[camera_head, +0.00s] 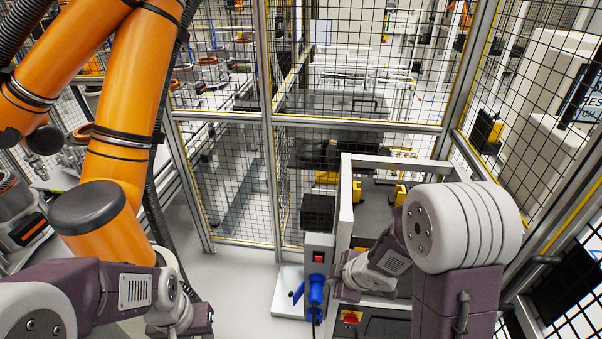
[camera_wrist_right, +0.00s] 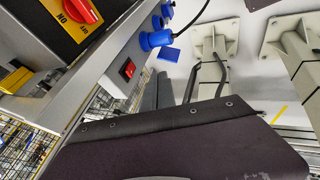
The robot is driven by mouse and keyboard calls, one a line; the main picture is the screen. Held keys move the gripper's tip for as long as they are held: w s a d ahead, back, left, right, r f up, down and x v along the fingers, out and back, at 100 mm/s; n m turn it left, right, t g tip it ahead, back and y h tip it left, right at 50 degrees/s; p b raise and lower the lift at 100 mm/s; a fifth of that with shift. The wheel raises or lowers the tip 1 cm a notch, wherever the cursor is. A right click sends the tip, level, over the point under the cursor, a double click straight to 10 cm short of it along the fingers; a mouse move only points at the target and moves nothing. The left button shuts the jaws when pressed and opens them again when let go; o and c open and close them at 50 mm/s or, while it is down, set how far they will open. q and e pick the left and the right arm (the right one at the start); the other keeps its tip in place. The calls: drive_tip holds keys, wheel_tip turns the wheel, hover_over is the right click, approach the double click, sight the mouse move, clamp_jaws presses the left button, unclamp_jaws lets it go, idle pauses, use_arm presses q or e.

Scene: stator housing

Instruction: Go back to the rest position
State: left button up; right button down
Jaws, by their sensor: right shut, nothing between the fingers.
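My right arm comes in from the right in the head view, folded close to a white-framed workstation. My right gripper (camera_head: 352,270) is small and partly hidden by its own wrist there, beside the grey switch box. It is shut and holds nothing. In the right wrist view a broad dark part of my own arm fills the bottom. My left arm is bent low at the left of the head view, and its gripper does not show.
The grey switch box (camera_head: 319,246) with a red switch and blue plug (camera_head: 316,290) stands close to my right wrist. The workstation frame (camera_head: 346,205) is beside it. A large orange robot arm (camera_head: 135,85) stands left. Mesh fencing (camera_head: 235,180) closes the back. Grey floor (camera_head: 235,285) lies clear between.

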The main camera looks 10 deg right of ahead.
drive_tip(key=s+d+m+g+h+b, duration=0.2)
drive_tip(key=s+m+g+b, duration=0.1)
drive_tip(key=s+m, duration=0.8)
drive_tip(key=m+g, duration=0.1)
drive_tip(key=m, duration=0.2)
drive_tip(key=shift+d+f, duration=0.25)
drive_tip(key=shift+f, duration=0.1)
